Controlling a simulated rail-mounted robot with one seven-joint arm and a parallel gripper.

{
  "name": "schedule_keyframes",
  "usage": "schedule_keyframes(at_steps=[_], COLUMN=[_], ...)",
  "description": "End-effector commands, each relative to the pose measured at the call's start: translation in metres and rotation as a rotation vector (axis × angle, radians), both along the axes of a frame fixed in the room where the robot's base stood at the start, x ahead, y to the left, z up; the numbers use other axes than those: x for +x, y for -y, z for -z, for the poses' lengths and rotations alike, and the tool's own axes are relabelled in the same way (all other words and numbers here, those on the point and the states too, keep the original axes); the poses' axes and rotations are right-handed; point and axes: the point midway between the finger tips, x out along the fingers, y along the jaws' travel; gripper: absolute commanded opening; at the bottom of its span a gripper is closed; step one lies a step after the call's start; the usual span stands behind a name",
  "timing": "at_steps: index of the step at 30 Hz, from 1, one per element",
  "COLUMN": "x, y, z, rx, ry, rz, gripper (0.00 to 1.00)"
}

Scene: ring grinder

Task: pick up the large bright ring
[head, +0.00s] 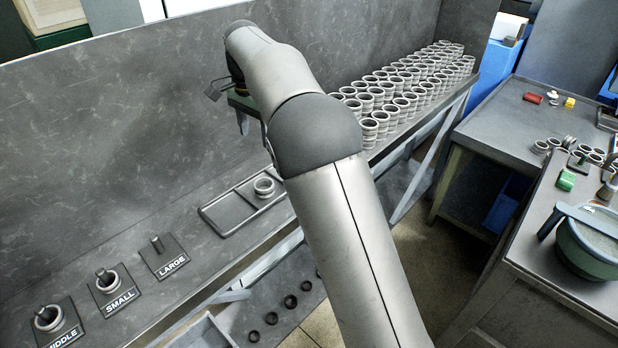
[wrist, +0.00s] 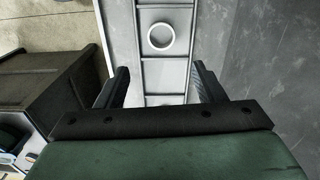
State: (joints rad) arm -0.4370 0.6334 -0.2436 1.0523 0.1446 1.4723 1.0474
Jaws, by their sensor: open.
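A bright ring (wrist: 161,37) lies in a compartment of the tray (wrist: 142,72), ahead of my gripper in the wrist view. It also shows in the head view (head: 264,187), at the right end of the tray (head: 207,212), close beside my arm. My gripper (wrist: 160,82) is open and empty, with its two fingers apart and the ring beyond them. In the head view the gripper is mostly hidden behind my arm. The peg marked LARGE (head: 157,244) is bare. Rings sit on the pegs marked SMALL (head: 107,281) and MIDDLE (head: 48,318).
Many stacked rings (head: 405,85) stand on the bench to the right of my arm. A grey wall (head: 120,120) runs behind the bench. A side table (head: 530,120) and a green bowl (head: 592,240) are at the right. Dark rings (head: 290,301) lie on a lower shelf.

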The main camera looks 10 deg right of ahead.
Motion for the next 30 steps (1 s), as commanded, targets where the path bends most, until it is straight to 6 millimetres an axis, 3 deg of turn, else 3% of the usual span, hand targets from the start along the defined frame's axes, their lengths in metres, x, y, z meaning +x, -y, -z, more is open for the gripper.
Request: schedule_keyframes(at_steps=[5, 16, 26, 30], x=[0.000, 0.000, 0.002, 0.006], y=[-0.002, -0.001, 0.001, 0.004], z=[0.024, 0.101, 0.129, 0.149], rx=[-0.003, -0.001, -0.002, -0.002], ry=[-0.004, -0.003, -0.002, -0.004], rz=[0.002, 0.001, 0.002, 0.001], gripper=[0.63, 0.63, 0.63, 0.63])
